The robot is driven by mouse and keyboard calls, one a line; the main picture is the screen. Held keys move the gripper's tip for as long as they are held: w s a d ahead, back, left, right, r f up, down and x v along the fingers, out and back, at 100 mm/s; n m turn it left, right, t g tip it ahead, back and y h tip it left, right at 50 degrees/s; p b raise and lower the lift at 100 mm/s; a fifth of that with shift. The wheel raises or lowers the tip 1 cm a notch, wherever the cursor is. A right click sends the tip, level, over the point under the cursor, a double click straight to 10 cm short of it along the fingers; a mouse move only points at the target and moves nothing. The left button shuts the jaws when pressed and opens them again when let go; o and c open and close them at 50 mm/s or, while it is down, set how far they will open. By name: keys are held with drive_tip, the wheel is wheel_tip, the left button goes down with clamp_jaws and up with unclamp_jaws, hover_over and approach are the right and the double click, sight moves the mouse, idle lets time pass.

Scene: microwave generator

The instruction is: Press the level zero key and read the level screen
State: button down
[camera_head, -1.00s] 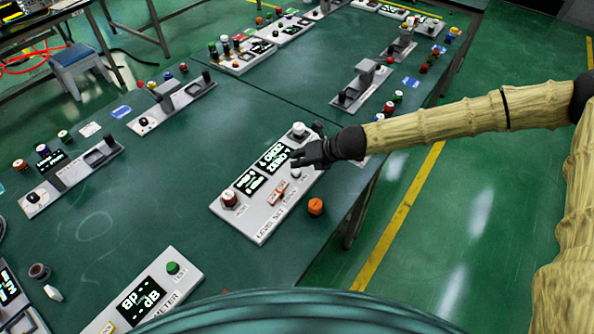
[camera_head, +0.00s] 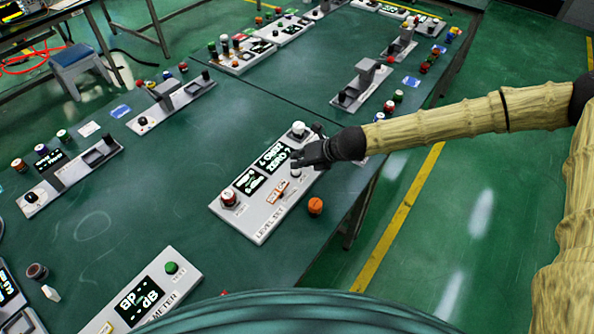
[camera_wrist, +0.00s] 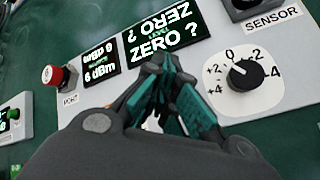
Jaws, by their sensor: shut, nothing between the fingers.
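The level panel (camera_head: 250,226) is a white box on the green table, with LEVEL SET lettering on its near edge. Its level screen (camera_wrist: 160,32) reads ZERO ? on two lines, the upper one inverted, with LEVEL between them. It also shows in the head view (camera_head: 273,158).
An orange knob (camera_head: 315,206) stands to the right. A dB meter (camera_head: 140,297) lies in front. Bare table lies left of the panel.

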drive_tip(key=shift+f+b, duration=0.5)
drive_tip(key=shift+f, duration=0.05)
idle(0.9)
drive_tip(key=shift+r, duration=0.15)
drive_tip(key=shift+r+p, duration=0.6)
drive_tip(key=shift+r, duration=0.25)
drive_tip(key=shift+r+p, duration=1.6)
drive_tip(key=shift+r, duration=0.9)
